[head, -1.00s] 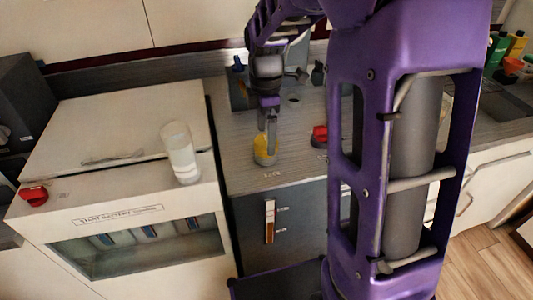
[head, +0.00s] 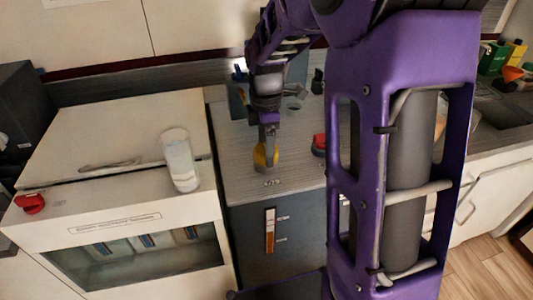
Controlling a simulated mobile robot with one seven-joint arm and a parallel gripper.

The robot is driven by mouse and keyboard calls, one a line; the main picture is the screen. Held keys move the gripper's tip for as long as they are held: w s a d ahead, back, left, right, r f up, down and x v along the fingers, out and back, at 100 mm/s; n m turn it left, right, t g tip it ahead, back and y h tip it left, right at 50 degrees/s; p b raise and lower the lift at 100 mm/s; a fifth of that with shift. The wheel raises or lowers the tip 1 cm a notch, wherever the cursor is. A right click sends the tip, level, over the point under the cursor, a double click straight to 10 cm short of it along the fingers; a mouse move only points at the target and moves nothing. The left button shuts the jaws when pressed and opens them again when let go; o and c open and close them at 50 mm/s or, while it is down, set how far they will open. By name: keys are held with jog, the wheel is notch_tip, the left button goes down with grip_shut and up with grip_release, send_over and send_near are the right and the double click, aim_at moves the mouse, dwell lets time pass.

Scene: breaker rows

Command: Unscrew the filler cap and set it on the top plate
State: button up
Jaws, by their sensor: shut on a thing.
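The yellow filler cap (head: 260,157) is between the fingers of my gripper (head: 268,152), which is shut on it. The cap is partly hidden by the fingers and looks tilted. It is over the grey top plate (head: 238,181) of the dark cabinet, near its front edge. I cannot tell whether the cap touches the plate or is a little above it. A dark round opening (head: 294,106) shows in the plate behind the gripper.
A red cap (head: 318,145) sits right of the gripper, partly behind my arm. A clear container (head: 181,162) stands on the white unit at left, with a red knob (head: 30,203) on its left corner. A sight gauge (head: 270,230) is on the cabinet front.

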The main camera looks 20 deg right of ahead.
jog(key=n+p, duration=0.1)
jog(key=n, duration=0.3)
jog(key=shift+r+n+p, duration=0.15)
jog(key=shift+n+p, duration=0.25)
jog(key=n+p, duration=0.2)
jog(key=n, duration=0.2)
jog(key=shift+r, duration=0.1)
jog(key=n+p, duration=0.2)
jog(key=n, duration=0.1)
jog(key=n+p, duration=0.3)
jog(key=shift+n, duration=0.4)
jog(key=shift+f+n+p, duration=0.25)
jog(key=shift+n+p, duration=0.3)
jog(key=shift+n, duration=0.25)
jog(key=o, duration=1.2)
